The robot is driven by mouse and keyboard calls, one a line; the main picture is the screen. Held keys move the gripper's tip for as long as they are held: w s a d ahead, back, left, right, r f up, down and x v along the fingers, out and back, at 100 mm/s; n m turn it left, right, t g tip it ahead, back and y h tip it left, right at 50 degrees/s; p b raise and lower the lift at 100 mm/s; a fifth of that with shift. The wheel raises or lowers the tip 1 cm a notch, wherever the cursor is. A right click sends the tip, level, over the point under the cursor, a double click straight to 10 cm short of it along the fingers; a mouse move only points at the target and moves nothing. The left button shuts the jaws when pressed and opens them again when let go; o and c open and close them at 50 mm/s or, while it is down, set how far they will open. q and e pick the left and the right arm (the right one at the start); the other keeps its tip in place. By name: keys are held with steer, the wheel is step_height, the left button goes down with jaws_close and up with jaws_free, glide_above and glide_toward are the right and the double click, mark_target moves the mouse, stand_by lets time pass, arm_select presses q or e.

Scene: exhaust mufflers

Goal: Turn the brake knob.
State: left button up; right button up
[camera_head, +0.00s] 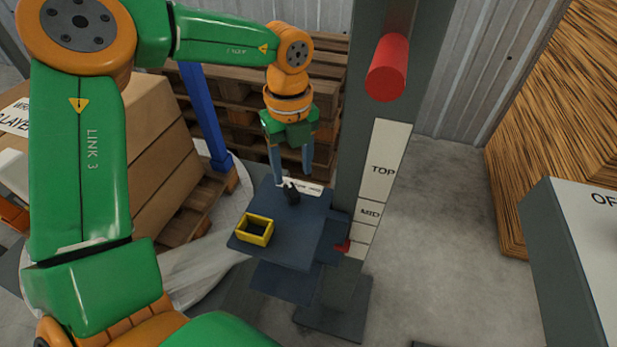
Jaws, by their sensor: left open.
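A small black knob (291,193) stands on the dark blue-grey platform (310,237), beside a small white label whose text is too small to read; I take it to be the brake knob. My left gripper (292,178) points down from above with its two fingers apart. The fingers are just above the knob, roughly one on each side of it. I cannot tell whether either finger touches it. My right gripper is not in view.
A yellow open box (255,230) sits on the platform's front left. A grey post (350,150) with a red cylinder (388,70) and TOP and MID labels (377,170) rises on the right. Wooden pallets (235,100) stand behind. A grey cabinet (560,250) is at far right.

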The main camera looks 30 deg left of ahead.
mark_target(292, 189)
arm_select(q)
steer(key=f, duration=0.2)
steer(key=s+f, duration=0.1)
steer(key=f, duration=0.1)
steer(key=shift+a+f, duration=0.15)
steer(key=shift+f, duration=0.05)
steer(key=shift+w+f, duration=0.25)
steer(key=shift+f, duration=0.1)
jaws_close()
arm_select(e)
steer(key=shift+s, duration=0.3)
